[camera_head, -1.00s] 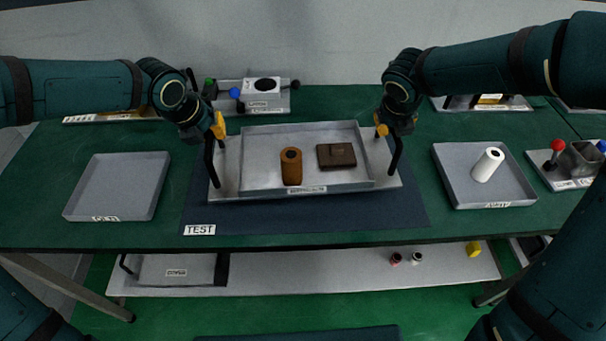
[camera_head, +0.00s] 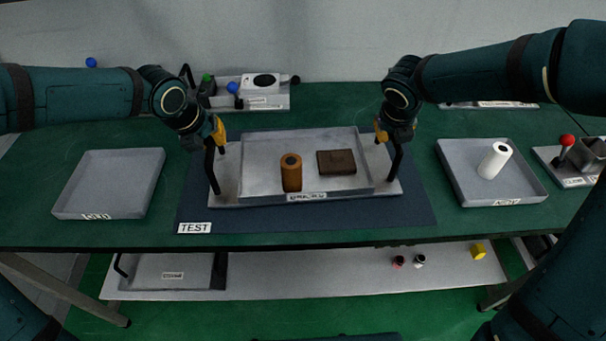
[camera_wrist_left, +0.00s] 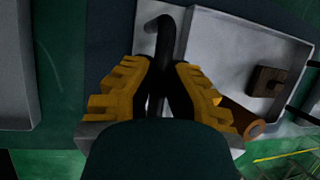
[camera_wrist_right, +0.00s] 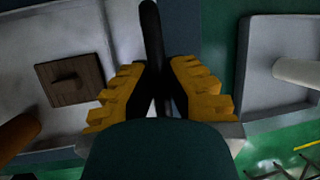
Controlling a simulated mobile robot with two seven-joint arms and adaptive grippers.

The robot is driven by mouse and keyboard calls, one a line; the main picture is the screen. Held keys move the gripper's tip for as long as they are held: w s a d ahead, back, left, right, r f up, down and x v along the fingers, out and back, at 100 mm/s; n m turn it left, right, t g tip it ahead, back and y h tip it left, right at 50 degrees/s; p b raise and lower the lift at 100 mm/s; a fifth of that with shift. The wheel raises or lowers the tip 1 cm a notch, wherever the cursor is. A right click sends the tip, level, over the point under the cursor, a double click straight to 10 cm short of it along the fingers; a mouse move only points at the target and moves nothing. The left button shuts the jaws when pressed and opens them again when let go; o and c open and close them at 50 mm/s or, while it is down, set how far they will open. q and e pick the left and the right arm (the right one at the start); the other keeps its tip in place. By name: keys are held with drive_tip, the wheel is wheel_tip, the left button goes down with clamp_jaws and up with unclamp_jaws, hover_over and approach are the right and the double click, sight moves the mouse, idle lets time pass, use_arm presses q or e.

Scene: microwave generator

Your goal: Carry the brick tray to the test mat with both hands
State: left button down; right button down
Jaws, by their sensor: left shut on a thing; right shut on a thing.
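The grey brick tray (camera_head: 228,187) has a black handle at each end and lies over the dark blue test mat (camera_head: 300,214), inside the mat's outline. Whether it touches the mat I cannot tell. In it stand a brown cylinder (camera_head: 291,176) and a dark brown block (camera_head: 337,162) with a small knob. My left gripper (camera_head: 217,140) is shut on the left handle, which also shows in the left wrist view (camera_wrist_left: 165,40). My right gripper (camera_head: 392,135) is shut on the right handle, also seen in the right wrist view (camera_wrist_right: 151,40).
A shallow empty tray (camera_head: 110,184) lies to the left of the mat. A tray (camera_head: 465,160) with a white cylinder (camera_head: 494,160) lies to the right. A device with blue and green knobs (camera_head: 262,98) stands behind. A lower shelf (camera_head: 320,275) holds small items.

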use_arm(q)
drive_tip(key=shift+f+b, duration=0.35)
drive_tip(key=shift+f, duration=0.1)
use_arm(e)
drive_tip(key=shift+a+f, duration=0.1)
drive_tip(key=shift+f, duration=0.35)
use_arm(q)
drive_tip(key=c, duration=1.1)
unclamp_jaws()
drive_tip(key=shift+r, duration=0.1)
drive_tip(key=shift+c, duration=0.2)
use_arm(e)
drive_tip(key=c, duration=1.1)
unclamp_jaws()
drive_tip(key=shift+r, duration=0.1)
drive_tip(key=shift+c, duration=0.2)
use_arm(q)
drive_tip(key=shift+r, duration=0.1)
drive_tip(key=shift+s+a+r, duration=0.1)
drive_tip(key=shift+r, duration=0.15)
drive_tip(key=v, duration=1.1)
use_arm(e)
drive_tip(key=v, duration=1.2)
use_arm(q)
drive_tip(key=shift+s+r, duration=0.1)
drive_tip(key=shift+r, duration=0.1)
use_arm(e)
drive_tip(key=shift+r, duration=0.1)
